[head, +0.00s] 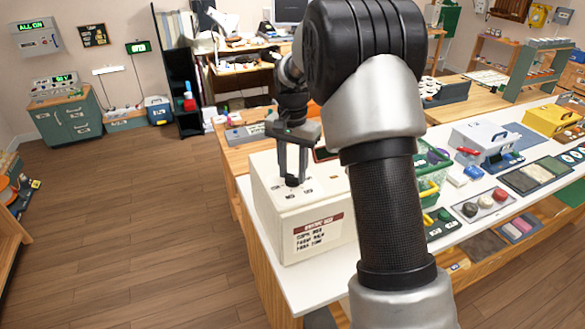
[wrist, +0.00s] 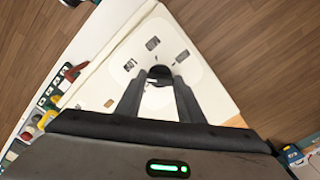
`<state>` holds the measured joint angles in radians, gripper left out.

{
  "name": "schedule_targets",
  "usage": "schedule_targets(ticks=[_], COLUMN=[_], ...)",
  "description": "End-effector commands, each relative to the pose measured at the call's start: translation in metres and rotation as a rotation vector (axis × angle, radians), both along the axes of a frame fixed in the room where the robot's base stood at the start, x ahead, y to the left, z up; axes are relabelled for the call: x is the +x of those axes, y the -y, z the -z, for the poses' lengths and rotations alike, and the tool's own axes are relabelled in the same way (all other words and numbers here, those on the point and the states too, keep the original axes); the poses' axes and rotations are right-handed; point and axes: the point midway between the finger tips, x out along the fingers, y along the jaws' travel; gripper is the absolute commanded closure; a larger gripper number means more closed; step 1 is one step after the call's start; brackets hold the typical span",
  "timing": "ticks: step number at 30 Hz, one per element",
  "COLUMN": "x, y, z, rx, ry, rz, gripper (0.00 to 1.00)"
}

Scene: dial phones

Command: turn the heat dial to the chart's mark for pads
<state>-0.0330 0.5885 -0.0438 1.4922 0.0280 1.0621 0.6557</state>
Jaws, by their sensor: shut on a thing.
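A cream box (head: 272,215) stands on the near left end of the white table. Its black heat dial (head: 292,181) sits on the top face and also shows in the wrist view (wrist: 160,73). Several small dark labels are spread around the dial. A chart (head: 318,234) with a red heading and a few lines of text is on the box's front; its lettering is too small to read surely. My gripper (head: 292,176) points down with its fingers on either side of the dial, shut on it. The dial's pointer direction is not clear.
A green basket (head: 432,165) with yellow handles stands right of the box, beyond my arm. A white case (head: 484,140) and several small items fill the table farther right. The floor to the left is clear.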

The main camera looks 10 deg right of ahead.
Motion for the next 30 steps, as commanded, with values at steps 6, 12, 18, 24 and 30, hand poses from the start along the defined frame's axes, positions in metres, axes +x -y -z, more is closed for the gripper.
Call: schedule_targets(ticks=[6,12,18,24,30], x=[0.0005,0.0006,0.0006,0.0007,0.0006], y=[-0.0002,0.0002,0.0001,0.0001,0.0002], z=[-0.0010,-0.0007,-0.0006,-0.0006,-0.0006], rx=[-0.001,-0.001,-0.001,-0.001,-0.001], ry=[0.002,0.002,0.002,0.002,0.002], rz=[0.110,0.163,0.178,0.179,0.178], gripper=[0.88,0.88,0.88,0.88,0.51])
